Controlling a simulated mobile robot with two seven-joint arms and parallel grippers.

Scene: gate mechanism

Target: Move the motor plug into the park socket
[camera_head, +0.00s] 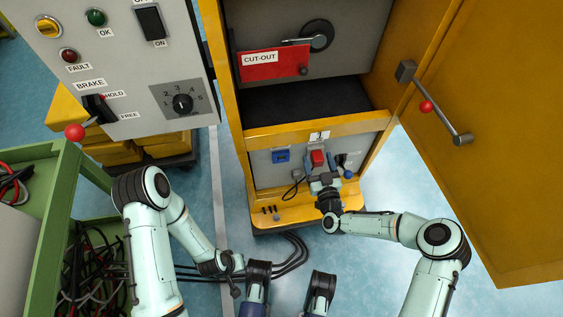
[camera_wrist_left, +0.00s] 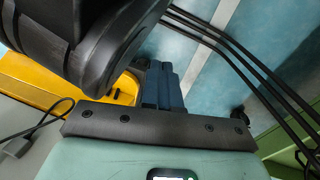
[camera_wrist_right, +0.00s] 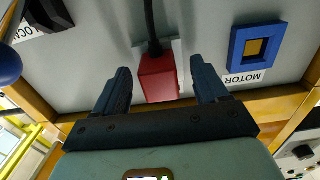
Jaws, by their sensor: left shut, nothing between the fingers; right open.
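The red motor plug (camera_wrist_right: 158,78), with a black cable, is at the middle of the lower cabinet panel; it also shows in the head view (camera_head: 318,157). It sits against a pale plate, and its seating is hidden. The blue socket (camera_wrist_right: 256,46) labelled MOTOR is beside it, with a yellow centre and no plug in it; it is left of the plug in the head view (camera_head: 281,156). No park label is readable. My right gripper (camera_wrist_right: 161,76) is open, its fingers on either side of the plug with visible gaps. My left gripper (camera_wrist_left: 162,84) is shut and empty, low over the floor.
The open yellow door (camera_head: 490,130) with its handle stands at right. A grey control box (camera_head: 120,60) with a brake lever is at upper left, and a green cart (camera_head: 50,210) with cables at left. Black cables (camera_head: 285,258) cross the floor before the cabinet's yellow ledge (camera_head: 300,212).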

